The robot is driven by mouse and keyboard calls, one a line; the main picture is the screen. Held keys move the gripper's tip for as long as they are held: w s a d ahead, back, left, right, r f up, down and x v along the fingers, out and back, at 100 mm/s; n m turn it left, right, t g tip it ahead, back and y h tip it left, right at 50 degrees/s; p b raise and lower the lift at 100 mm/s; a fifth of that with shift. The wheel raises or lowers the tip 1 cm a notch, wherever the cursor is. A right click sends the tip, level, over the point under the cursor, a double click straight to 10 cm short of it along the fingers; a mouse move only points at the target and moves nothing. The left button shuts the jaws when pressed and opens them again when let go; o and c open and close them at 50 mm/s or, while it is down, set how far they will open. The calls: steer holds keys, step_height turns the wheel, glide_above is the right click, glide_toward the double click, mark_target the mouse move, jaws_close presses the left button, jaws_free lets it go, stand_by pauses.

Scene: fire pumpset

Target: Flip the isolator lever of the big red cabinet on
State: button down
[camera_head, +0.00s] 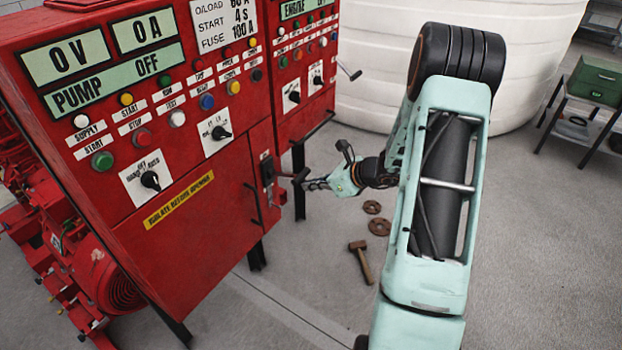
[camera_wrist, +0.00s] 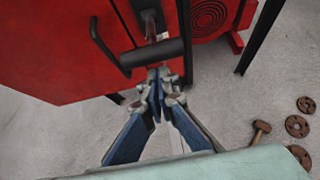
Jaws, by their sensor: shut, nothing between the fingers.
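The big red cabinet (camera_head: 200,215) fills the left of the head view, and its red front (camera_wrist: 60,50) is at the top of the wrist view. The isolator lever (camera_head: 301,174) sticks out from a metal plate on the cabinet's right part. In the wrist view the lever's dark cylindrical grip (camera_wrist: 152,53) lies crosswise just beyond my fingertips. My gripper (camera_head: 308,184) is shut and empty, with its tips (camera_wrist: 160,76) right at the grip. I cannot tell whether they touch it. The cabinet's displays read 0 V, 0 A and PUMP OFF.
A dark door handle (camera_wrist: 103,46) is beside the lever. A second red panel (camera_head: 303,75) with a crank stands behind. A hammer (camera_head: 361,262) and rusty flanges (camera_head: 379,226) lie on the floor. A white tank (camera_head: 370,60) and a green toolbox (camera_head: 597,82) on a stand are farther back.

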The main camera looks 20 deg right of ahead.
mark_target(303, 175)
steer(key=r+p, duration=0.1)
steer(key=r+g+h+p, duration=0.1)
steer(key=p, duration=0.1)
steer(key=w+r+g+p, duration=0.1)
steer(key=r+p, duration=0.1)
steer(key=shift+a+r+h, duration=0.1)
steer(key=shift+a+h, duration=0.3)
steer(key=shift+w+a+r+p, duration=0.2)
steer(key=shift+r+p, duration=0.25)
steer(key=shift+p, duration=0.55)
steer(key=shift+w+a+r, duration=0.1)
steer(key=shift+w+r, duration=0.15)
steer(key=shift+w, duration=0.05)
step_height(303, 175, down, 4)
steer(key=s+d+b, duration=0.2)
steer(key=b, duration=0.1)
steer(key=v, duration=1)
steer(key=shift+a+r, duration=0.15)
steer(key=shift+r, duration=0.1)
